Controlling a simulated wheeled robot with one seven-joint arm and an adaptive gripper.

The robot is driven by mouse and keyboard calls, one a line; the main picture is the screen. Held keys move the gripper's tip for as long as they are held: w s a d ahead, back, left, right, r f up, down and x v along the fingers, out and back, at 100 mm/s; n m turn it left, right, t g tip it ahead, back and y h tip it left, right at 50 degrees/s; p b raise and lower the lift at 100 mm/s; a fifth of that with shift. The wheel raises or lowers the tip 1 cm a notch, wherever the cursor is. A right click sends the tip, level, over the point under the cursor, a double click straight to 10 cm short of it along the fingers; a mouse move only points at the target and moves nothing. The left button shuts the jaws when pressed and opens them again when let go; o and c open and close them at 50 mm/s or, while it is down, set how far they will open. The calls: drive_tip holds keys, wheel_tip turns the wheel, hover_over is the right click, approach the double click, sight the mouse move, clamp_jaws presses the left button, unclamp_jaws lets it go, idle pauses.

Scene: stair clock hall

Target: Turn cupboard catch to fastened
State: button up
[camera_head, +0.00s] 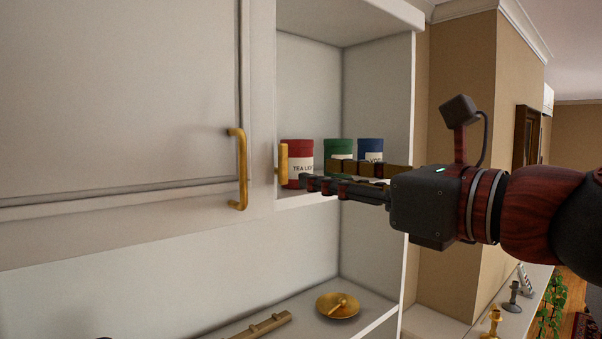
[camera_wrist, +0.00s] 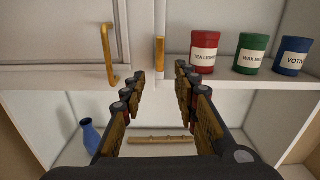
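The cupboard catch (camera_head: 282,165) is a small brass bar on the frame edge beside the white cupboard door (camera_head: 120,95). It stands upright and also shows in the wrist view (camera_wrist: 159,57), just beyond and between the fingertips. A larger brass pull handle (camera_head: 239,168) is on the door to its left; the door looks closed. My gripper (camera_head: 318,174) reaches in from the right, its fingers pointing at the catch. In the wrist view, the gripper (camera_wrist: 160,73) has its two fingers spread with nothing between them. I cannot tell the exact gap to the catch.
Red (camera_head: 297,163), green (camera_head: 338,150) and blue (camera_head: 370,150) tins stand on the open shelf, close behind my fingers. Below are a brass dish (camera_head: 337,305), a wooden pegged bar (camera_head: 262,326) and a blue bottle (camera_wrist: 91,136). Space before the door is clear.

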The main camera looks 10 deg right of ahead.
sight(285, 172)
drive_tip(key=shift+m, duration=0.3)
drive_tip(key=p+x, duration=0.2)
drive_tip(key=x, duration=0.6)
drive_tip(key=shift+s, duration=0.1)
drive_tip(key=shift+c, duration=1.2)
clamp_jaws()
